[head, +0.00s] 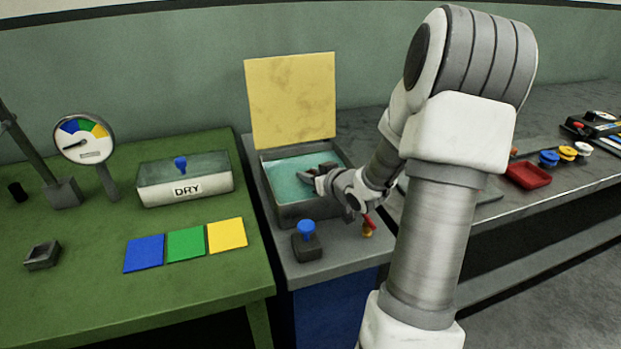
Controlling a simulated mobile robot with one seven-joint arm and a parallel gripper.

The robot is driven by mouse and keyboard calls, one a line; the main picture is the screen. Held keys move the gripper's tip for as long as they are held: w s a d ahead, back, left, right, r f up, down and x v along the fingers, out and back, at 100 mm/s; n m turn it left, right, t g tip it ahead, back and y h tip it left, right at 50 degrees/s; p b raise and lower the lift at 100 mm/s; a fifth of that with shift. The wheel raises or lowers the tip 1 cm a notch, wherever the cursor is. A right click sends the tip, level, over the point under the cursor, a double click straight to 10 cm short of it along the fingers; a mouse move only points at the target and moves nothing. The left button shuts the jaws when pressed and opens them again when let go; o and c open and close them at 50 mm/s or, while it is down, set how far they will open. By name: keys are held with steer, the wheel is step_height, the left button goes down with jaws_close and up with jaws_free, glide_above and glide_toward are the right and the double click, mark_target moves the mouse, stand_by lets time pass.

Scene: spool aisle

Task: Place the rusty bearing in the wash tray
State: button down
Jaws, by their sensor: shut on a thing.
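The wash tray (288,212) looks to be the grey open basin with teal liquid, its yellow lid (292,100) standing up behind it. My gripper (306,174) reaches in from the right and is over the basin's teal surface. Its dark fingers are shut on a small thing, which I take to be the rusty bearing. The bearing is too small and too hidden by the fingers to make out clearly. I cannot tell whether it touches the liquid.
A blue-knobbed block (306,242) and a red-handled valve (368,225) stand before the basin. Left, the green table holds a DRY box (185,180), a gauge (84,140) and coloured cards (186,244). Right, a grey bench carries a red tray (528,175) and spools (566,154).

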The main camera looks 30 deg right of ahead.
steer(key=shift+r, duration=0.1)
steer(key=shift+s+f+b, duration=0.15)
steer(key=shift+f+b, duration=0.25)
steer(key=shift+f, duration=0.3)
steer(key=c, duration=0.6)
jaws_free()
steer(key=shift+s+a+f, duration=0.1)
steer(key=shift+f, duration=0.1)
steer(key=shift+r, duration=0.35)
steer(key=p+v, duration=0.2)
steer(key=v, duration=0.3)
steer(key=r+p+v, duration=0.1)
steer(key=p+v, duration=0.1)
steer(key=v, duration=0.3)
steer(key=shift+r, duration=0.2)
steer(key=shift+p+v, duration=0.35)
steer(key=shift+v, duration=0.4)
steer(key=shift+f, duration=0.1)
